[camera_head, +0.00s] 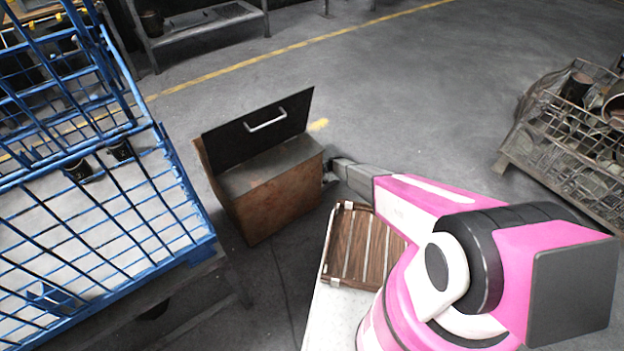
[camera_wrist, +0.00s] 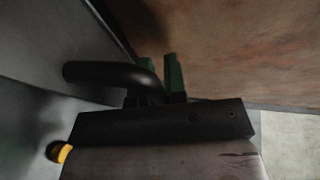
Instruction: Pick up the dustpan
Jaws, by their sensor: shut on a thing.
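In the wrist view, the green fingers of my gripper (camera_wrist: 161,75) are close together. A thick dark curved handle (camera_wrist: 105,73) reaches in from the left and bends down at the fingers, which are shut on it. I cannot tell for sure that this handle belongs to the dustpan; no pan shape shows clearly. In the head view, my gripper (camera_head: 331,172) is beside the right side of a rusty brown box (camera_head: 280,197), and its tips are hard to make out. The box's black lid (camera_head: 240,140) with a pale handle stands raised.
A blue wire cage (camera_head: 100,215) stands at the left. A wire basket of metal parts (camera_head: 565,150) stands at the right. A slatted brown wooden piece (camera_head: 360,245) lies below my arm. Open floor (camera_head: 420,85) lies behind the box, and a metal shelf (camera_head: 205,20) stands at the back.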

